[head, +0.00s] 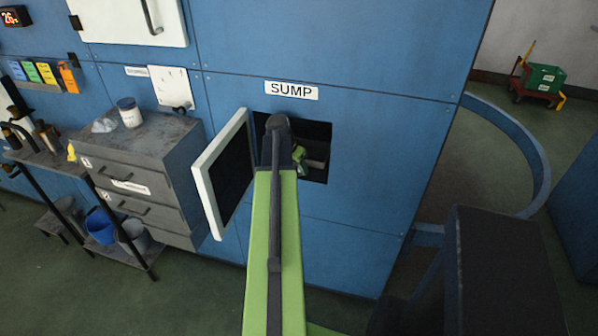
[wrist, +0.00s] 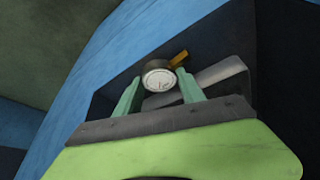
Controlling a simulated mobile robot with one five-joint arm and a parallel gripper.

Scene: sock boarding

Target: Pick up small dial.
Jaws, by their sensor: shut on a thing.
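The small dial (wrist: 160,79) is a round gauge with a white face, a dark rim and a brass-coloured stem. In the wrist view it sits between the two pale green fingers of my gripper (wrist: 158,88), which is shut on it. In the head view my green arm reaches into the open sump recess (head: 318,135) in the blue wall. There my gripper (head: 300,158) shows only in part, and I cannot make out the dial. In the wrist view a grey flat piece (wrist: 215,75) lies behind the fingers inside the dark recess.
The white-framed sump door (head: 203,180) stands open to the left of the recess. A grey drawer cabinet (head: 140,160) with a jar (head: 129,113) on top stands farther left. A blue curved rail (head: 520,130) and a red trolley (head: 535,85) are at the right.

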